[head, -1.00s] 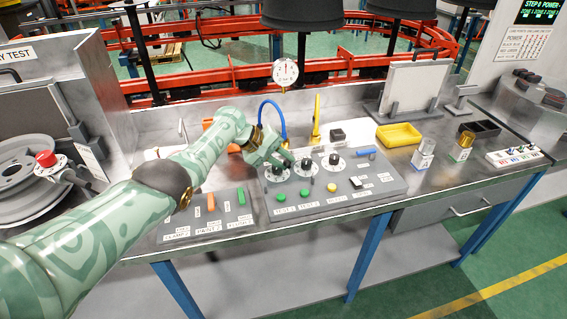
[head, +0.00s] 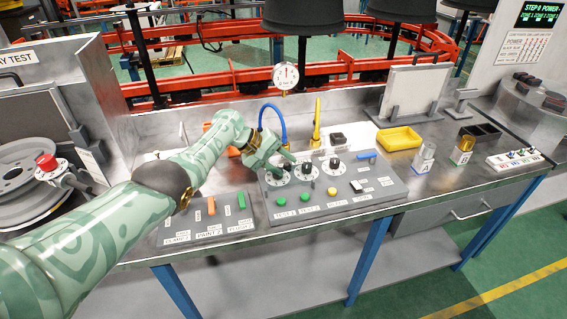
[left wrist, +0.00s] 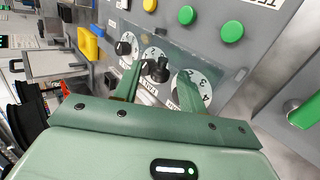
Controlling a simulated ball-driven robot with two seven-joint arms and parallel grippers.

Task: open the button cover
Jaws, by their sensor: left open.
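A grey control panel (head: 386,186) on the bench carries a row of white dials with black knobs, and green and yellow buttons in front of them. In the left wrist view a faint bluish see-through strip (left wrist: 205,48) lies across the dial area; I cannot tell surely whether it is the button cover. My left gripper (head: 284,164) is at the panel's left dial, fingers apart and pointing down. In the left wrist view the open gripper (left wrist: 158,78) has a black knob (left wrist: 159,68) between or just beyond its fingertips; contact is unclear. The right gripper is not in view.
A blue hose (head: 272,117) arches behind the gripper, near a gauge (head: 286,76). A smaller panel with coloured levers (head: 211,206) is at the left. A yellow tray (head: 399,138) and small cans stand to the right. Bench surface behind the panel is partly clear.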

